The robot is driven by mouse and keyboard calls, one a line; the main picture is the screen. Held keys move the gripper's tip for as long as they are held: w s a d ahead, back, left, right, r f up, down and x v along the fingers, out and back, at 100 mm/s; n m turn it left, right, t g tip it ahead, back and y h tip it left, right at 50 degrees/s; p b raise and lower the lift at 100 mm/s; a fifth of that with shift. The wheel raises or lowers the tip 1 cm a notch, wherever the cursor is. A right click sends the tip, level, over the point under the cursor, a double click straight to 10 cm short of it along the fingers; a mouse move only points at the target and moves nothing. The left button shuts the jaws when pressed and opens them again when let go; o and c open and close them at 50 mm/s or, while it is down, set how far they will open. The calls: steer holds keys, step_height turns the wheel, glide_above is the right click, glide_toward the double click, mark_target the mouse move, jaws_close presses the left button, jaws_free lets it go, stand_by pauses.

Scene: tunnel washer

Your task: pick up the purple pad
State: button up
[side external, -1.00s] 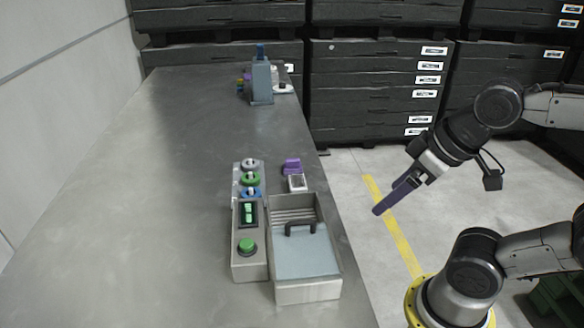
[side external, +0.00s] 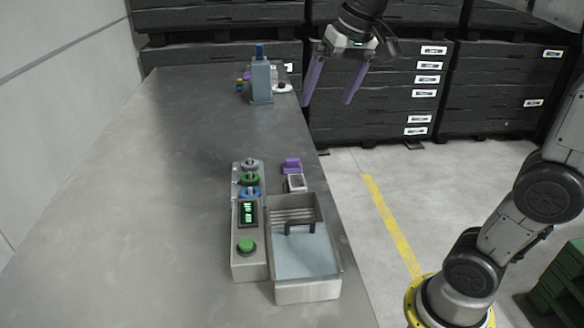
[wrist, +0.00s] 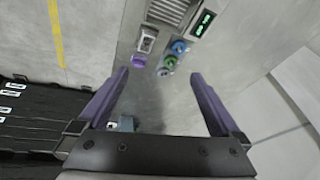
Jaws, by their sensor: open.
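The purple pad (side external: 292,165) is a small purple piece on the grey table, near its right edge. In the wrist view the purple pad (wrist: 138,61) shows ahead of my fingers, nearer the left fingertip. My gripper (side external: 328,103) is open and empty, with two long purple fingers pointing down, high up and apart from the pad. In the wrist view my gripper (wrist: 160,73) has its fingers spread wide with nothing between them. The pad's exact shape is too small to tell.
A small pale block (side external: 296,183) is right in front of the pad. A grey tray (side external: 307,290) with a dark handle stands in front of that. A control panel (side external: 249,262) with coloured knobs is to the left. A blue-grey upright object (side external: 262,83) stands at the table's far end.

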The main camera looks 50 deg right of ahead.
steer(key=w+d+f+m+g, duration=0.1)
steer(key=w+d, duration=0.1)
steer(key=w, duration=0.3)
steer(key=w+d+f+m, duration=0.1)
steer(key=w+d+f, duration=0.15)
steer(key=w, duration=0.25)
steer(key=m+g, duration=0.2)
steer(key=g, duration=0.1)
glide_above(292, 160)
steer(key=f, duration=2)
steer(key=shift+s+d+f, duration=0.1)
steer(key=shift+s+f, duration=0.15)
steer(key=shift+s, duration=0.05)
steer(key=shift+w+f, duration=0.15)
steer(key=shift+f, duration=1.5)
steer(key=shift+w+f, duration=0.1)
steer(key=shift+f, duration=1.55)
steer(key=shift+c, duration=0.2)
steer(key=shift+r, duration=0.1)
steer(key=c, duration=1.2)
steer(key=shift+c, duration=0.2)
